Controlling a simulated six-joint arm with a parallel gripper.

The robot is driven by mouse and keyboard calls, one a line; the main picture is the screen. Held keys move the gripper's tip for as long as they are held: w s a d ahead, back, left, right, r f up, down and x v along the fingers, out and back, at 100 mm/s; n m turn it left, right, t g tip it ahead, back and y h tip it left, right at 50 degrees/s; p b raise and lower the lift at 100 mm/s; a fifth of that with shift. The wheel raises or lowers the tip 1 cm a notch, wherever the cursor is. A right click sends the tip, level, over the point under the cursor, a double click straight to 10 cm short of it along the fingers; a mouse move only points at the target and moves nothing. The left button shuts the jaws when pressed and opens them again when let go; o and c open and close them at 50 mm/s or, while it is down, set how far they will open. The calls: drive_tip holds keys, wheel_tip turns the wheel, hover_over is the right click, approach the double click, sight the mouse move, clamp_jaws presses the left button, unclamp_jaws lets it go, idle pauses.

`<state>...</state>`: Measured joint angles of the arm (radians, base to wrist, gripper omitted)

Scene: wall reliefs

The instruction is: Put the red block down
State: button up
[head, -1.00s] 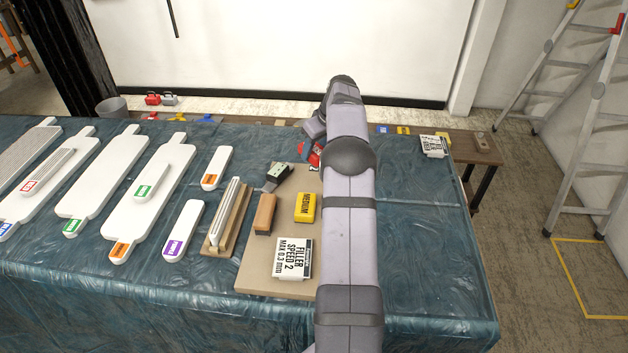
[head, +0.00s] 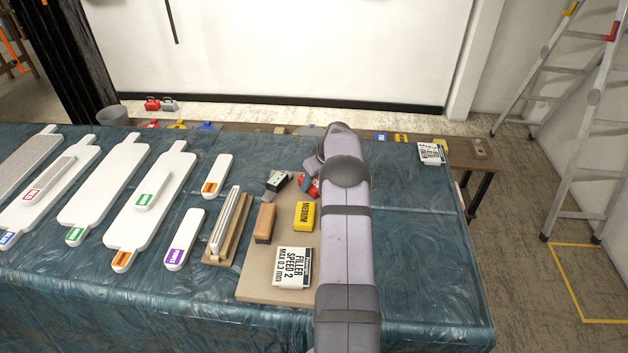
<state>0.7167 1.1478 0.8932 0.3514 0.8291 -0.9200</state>
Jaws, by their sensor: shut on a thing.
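The red block (head: 309,189) shows at the left side of my arm, just above the back right part of the beige board, partly hidden by the arm. My gripper (head: 315,181) is shut on it, and the arm covers most of the gripper. I cannot tell whether the block touches the board (head: 250,285).
On the board lie a yellow MEDIUM block (head: 304,216), a wood-coloured block (head: 265,223), a dark block with a pale green top (head: 277,181) and a white filler packet (head: 292,268). A wooden holder (head: 227,228) stands left.

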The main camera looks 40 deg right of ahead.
drive_tip(key=shift+f, duration=0.15)
drive_tip(key=shift+f, duration=0.2)
drive_tip(key=o, duration=1)
drive_tip(key=shift+r, duration=0.1)
